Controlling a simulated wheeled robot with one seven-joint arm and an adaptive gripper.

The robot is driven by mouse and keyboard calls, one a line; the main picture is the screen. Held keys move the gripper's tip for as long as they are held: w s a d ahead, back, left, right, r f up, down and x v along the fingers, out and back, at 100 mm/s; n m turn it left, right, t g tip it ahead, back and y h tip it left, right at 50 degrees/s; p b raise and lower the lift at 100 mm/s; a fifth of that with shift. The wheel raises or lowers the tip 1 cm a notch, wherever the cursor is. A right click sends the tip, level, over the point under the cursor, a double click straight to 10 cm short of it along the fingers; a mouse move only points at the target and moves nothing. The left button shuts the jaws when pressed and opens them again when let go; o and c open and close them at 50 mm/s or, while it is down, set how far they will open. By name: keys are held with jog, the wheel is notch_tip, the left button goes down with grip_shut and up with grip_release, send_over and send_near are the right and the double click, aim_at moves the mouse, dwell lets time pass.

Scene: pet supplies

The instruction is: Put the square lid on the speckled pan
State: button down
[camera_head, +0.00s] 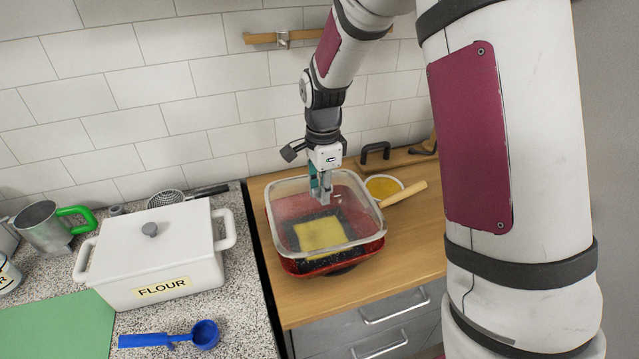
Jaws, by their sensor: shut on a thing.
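The square lid (286,186) is clear with a pale rim. It sits over the red pan (368,249), its outline roughly lined up with the pan's. I cannot tell whether it rests on the pan or is held just above it. My gripper (321,196) points down at the lid's far middle part and is shut on it; the fingertips partly hide the grip. A yellow square (320,233) with a dark border shows through the lid.
A white flour pot (150,262) stands left on the speckled counter, with a blue scoop (203,335) in front. The wooden counter (420,250) is bare at right.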

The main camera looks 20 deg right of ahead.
aim_at(323, 208)
jog(key=shift+f+b, duration=0.55)
jog(key=shift+f, duration=1.55)
jog(key=shift+f, duration=0.25)
dwell(0.5)
jog(key=shift+s+f, duration=0.25)
jog(key=shift+f, duration=0.25)
dwell(0.6)
jog(key=c, duration=1.4)
grip_release()
jog(key=shift+w, duration=0.1)
jog(key=shift+o, duration=0.2)
jog(key=shift+r, duration=0.1)
notch_tip(323, 208, up, 12)
